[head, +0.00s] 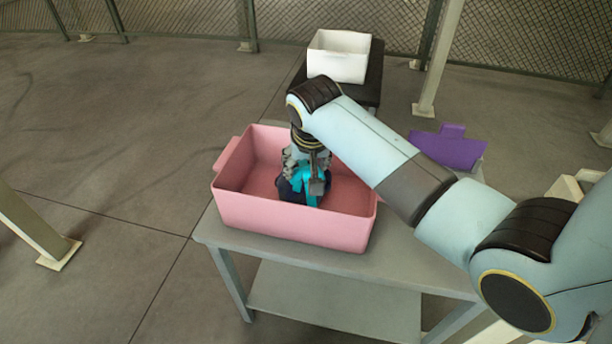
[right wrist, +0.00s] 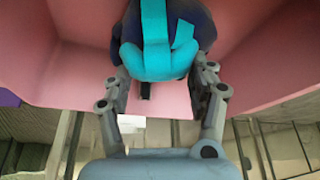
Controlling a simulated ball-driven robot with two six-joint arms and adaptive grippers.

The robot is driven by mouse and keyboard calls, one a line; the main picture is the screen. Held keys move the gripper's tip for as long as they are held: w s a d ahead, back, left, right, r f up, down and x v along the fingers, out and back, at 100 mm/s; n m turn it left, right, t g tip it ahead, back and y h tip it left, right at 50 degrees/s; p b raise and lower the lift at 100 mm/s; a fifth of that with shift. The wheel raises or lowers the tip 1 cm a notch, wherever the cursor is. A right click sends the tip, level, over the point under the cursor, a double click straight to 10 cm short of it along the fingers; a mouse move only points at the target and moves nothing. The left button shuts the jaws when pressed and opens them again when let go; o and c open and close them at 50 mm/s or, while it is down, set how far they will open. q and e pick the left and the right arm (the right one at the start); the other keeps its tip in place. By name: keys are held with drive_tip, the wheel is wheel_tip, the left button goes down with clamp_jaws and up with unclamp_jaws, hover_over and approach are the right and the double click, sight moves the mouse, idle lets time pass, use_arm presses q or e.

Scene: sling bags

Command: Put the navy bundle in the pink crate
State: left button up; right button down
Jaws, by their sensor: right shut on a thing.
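The navy bundle (head: 288,189) has bright cyan straps and is inside the pink crate (head: 290,220), near its middle. My right gripper (head: 308,180) reaches down into the crate from above and is shut on the bundle. In the right wrist view the navy bundle (right wrist: 202,24) sits between the two fingers of my right gripper (right wrist: 160,75), with pink crate walls (right wrist: 65,60) around it. I cannot tell whether the bundle touches the crate floor. My left gripper is not in view.
The pink crate stands on a grey table (head: 400,275) with a lower shelf. A white crate (head: 340,57) stands on a dark stand behind. A purple crate (head: 450,147) is to the right, partly behind my right arm. Open floor lies to the left.

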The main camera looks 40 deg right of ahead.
wheel_tip(320, 180, down, 3)
drive_tip(key=shift+r, duration=0.15)
drive_tip(key=shift+c, duration=1.9)
unclamp_jaws()
drive_tip(key=p+v, duration=0.2)
drive_tip(key=v, duration=1)
